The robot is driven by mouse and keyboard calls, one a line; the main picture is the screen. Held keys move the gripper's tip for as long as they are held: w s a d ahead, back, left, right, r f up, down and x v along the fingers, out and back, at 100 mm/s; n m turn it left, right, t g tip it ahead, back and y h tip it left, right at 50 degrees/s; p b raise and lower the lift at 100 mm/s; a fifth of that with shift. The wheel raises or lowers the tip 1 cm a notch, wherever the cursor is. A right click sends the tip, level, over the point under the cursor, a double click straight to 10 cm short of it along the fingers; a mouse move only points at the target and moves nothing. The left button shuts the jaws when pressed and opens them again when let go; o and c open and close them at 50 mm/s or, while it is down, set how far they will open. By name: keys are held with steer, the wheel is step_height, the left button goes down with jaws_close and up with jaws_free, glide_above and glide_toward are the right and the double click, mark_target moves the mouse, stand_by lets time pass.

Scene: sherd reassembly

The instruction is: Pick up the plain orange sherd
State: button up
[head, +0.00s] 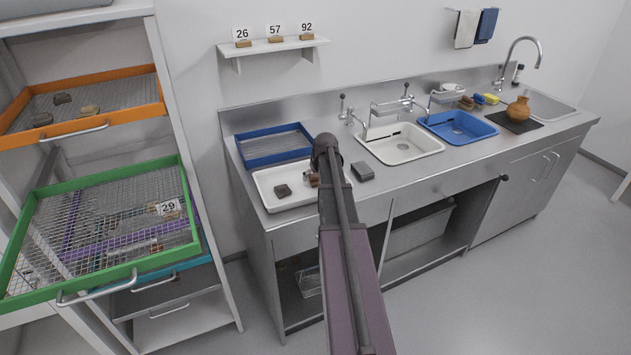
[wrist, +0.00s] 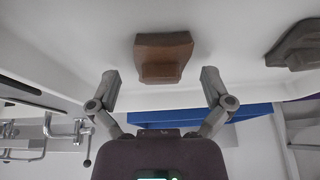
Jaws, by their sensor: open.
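The plain orange sherd (wrist: 163,52), orange-brown and blocky, lies on the white tray in the wrist view. My gripper (wrist: 160,73) is open, its two fingertips apart on either side of the sherd's near end, and nothing is held. I cannot tell how far above the sherd the fingertips are. In the head view a small brown piece (head: 313,180) shows beside my arm in the white tray (head: 262,187), most of it hidden; my arm also covers the gripper there.
A dark grey-brown sherd (head: 283,190) lies in the same tray; it also shows in the wrist view (wrist: 297,45). A blue-rimmed mesh tray (head: 243,160) sits behind. A grey block (head: 363,171) stands to the right, before the white sink (head: 400,150).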

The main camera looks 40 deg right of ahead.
mark_target(316, 176)
steer(key=c, duration=1.2)
steer(key=shift+r, duration=0.15)
step_height(316, 176, up, 3)
steer(key=p, duration=0.3)
steer(key=s+a, duration=0.1)
steer(key=s, duration=0.4)
steer(key=s+a+r+p, duration=0.1)
steer(key=s+a, duration=0.1)
steer(key=s, duration=0.3)
steer(key=s+a+p, duration=0.1)
steer(key=s+a, duration=0.1)
steer(key=s, duration=0.3)
steer(key=shift+s+a+r, duration=0.1)
steer(key=shift+r, duration=0.25)
steer(key=shift+c, duration=0.2)
steer(key=shift+a, duration=0.1)
